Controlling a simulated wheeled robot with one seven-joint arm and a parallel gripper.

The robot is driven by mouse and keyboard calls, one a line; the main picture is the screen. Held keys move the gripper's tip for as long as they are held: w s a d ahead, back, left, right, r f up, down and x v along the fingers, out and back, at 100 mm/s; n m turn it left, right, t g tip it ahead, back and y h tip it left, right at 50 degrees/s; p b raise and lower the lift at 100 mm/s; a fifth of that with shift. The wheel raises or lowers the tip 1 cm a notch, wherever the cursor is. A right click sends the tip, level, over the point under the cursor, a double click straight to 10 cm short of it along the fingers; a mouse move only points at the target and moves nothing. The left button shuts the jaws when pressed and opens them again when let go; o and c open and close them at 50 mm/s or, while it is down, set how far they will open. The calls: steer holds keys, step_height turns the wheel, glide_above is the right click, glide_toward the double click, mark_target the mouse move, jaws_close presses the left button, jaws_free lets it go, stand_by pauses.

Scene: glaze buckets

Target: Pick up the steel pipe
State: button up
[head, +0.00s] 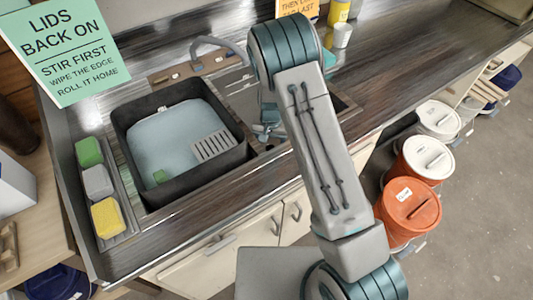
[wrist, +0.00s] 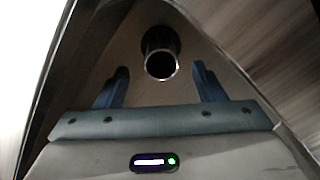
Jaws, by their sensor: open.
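The steel pipe (wrist: 160,42) shows in the wrist view as a short round tube with a dark hollow end facing my camera. It lies ahead of my gripper (wrist: 161,72), centred between the two blue fingers. The fingers are apart, and I see nothing held between them. In the head view my gripper (head: 266,130) is partly visible low over the sink area, right of the dark basin. My arm covers much of that spot, and I cannot make out the pipe there.
The dark basin (head: 128,126) holds bluish water and a grey grate. Sponges (head: 97,181) sit in a tray at its left. A curved faucet (head: 218,42) stands behind. Lidded buckets (head: 410,205) stand on the right. The counter at upper right is mostly clear.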

steer(key=shift+f, duration=1.45)
steer(key=c, duration=1.1)
steer(key=shift+a+r, duration=0.1)
